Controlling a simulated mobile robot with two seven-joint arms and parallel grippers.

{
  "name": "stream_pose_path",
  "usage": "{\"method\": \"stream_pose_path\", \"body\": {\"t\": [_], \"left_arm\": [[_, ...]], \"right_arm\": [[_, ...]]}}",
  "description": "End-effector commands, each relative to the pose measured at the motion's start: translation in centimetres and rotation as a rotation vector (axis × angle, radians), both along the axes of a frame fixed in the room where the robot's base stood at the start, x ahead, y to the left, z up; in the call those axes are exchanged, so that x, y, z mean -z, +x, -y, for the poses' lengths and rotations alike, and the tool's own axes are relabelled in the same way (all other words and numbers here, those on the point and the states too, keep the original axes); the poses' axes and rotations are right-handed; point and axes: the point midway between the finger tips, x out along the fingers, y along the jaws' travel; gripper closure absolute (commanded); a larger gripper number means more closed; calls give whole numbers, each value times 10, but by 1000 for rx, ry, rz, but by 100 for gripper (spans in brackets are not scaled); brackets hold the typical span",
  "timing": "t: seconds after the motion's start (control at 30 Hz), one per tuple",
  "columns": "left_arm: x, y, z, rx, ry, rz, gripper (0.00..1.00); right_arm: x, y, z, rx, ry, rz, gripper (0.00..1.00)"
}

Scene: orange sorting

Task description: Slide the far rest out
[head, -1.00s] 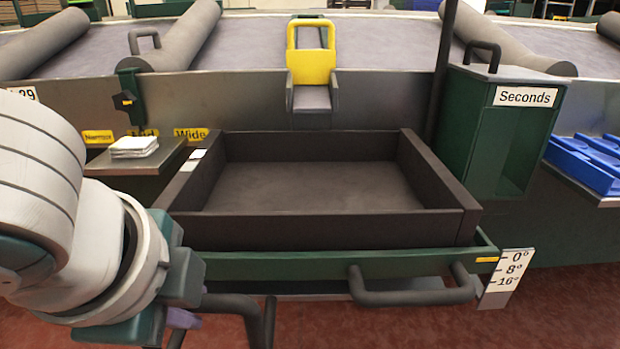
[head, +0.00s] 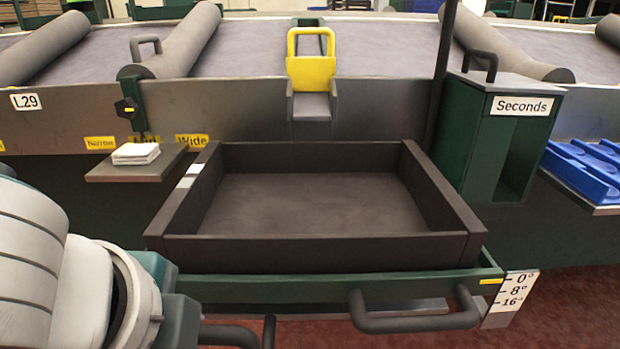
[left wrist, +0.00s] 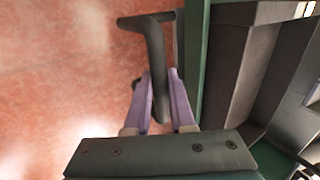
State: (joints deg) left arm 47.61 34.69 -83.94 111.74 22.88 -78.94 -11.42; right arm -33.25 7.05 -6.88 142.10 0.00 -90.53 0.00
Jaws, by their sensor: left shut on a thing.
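A dark open tray (head: 335,250) sits on a green frame (head: 300,290) in front of the sorting belt. The frame has a dark bar handle on the right (head: 415,320) and another at the left (head: 232,336), partly cut off by the lower edge. I cannot tell which part is the far rest. My left gripper (left wrist: 160,100) has its purple fingers shut around a dark bar handle (left wrist: 152,45) beside the green frame (left wrist: 192,60) in the left wrist view. In the head view my left arm covers the lower left and the fingertips are hidden.
A small shelf with white cards (head: 135,153) stands left of the tray. A green box marked Seconds (head: 500,140) stands at the right, with blue trays (head: 585,168) beyond. An angle scale (head: 515,292) hangs at the frame's right end. Red floor lies in front.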

Motion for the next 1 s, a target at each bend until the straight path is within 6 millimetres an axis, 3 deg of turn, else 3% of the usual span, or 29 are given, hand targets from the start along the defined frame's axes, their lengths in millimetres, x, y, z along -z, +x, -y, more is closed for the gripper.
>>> {"method": "stream_pose_path", "body": {"t": [1.0], "left_arm": [[-2, -52, -1, 1, -2, -3, 100]], "right_arm": [[-38, 0, -1, 4, 5, 0, 50]]}}
